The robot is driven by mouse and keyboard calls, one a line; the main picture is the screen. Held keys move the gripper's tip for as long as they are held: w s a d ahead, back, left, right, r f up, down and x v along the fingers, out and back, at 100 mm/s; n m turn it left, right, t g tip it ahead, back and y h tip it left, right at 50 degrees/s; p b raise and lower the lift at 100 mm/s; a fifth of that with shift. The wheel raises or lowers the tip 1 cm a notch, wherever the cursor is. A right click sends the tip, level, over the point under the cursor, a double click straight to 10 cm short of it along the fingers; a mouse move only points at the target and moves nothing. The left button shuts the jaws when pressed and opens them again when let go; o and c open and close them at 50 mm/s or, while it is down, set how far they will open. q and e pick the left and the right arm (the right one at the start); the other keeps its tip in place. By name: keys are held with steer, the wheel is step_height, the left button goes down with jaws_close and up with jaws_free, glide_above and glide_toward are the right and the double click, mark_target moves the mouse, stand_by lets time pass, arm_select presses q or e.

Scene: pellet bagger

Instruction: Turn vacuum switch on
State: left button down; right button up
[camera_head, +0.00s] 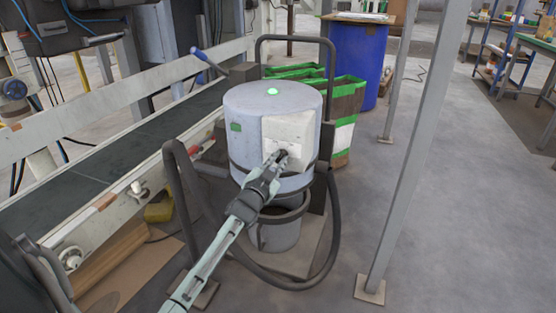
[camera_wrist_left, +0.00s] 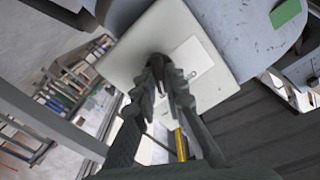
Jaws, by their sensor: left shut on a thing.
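The vacuum (camera_head: 252,100) is a grey drum with a domed lid, standing in a dark tube frame. A green light (camera_head: 272,91) glows on its lid. A white switch box (camera_head: 303,132) is on the drum's front; it also shows in the left wrist view (camera_wrist_left: 135,62). My left gripper (camera_head: 279,158) is at the box's face, with its fingers closed around the small dark switch (camera_wrist_left: 158,62). The fingers hide most of the switch, so its position is hard to tell. My right gripper is in neither view.
A dark conveyor (camera_head: 90,180) with white rails runs along the left. A black hose (camera_head: 310,275) loops around the vacuum. A grey post (camera_head: 408,150) stands to the right. A blue barrel (camera_head: 357,62) is behind. The floor at right is clear.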

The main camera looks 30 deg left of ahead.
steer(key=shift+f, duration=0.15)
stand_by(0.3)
arm_select(q)
steer(key=c, duration=1.6)
jaws_free()
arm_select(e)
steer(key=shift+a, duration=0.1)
arm_select(q)
steer(key=v, duration=1.2)
steer(key=shift+f, duration=0.1)
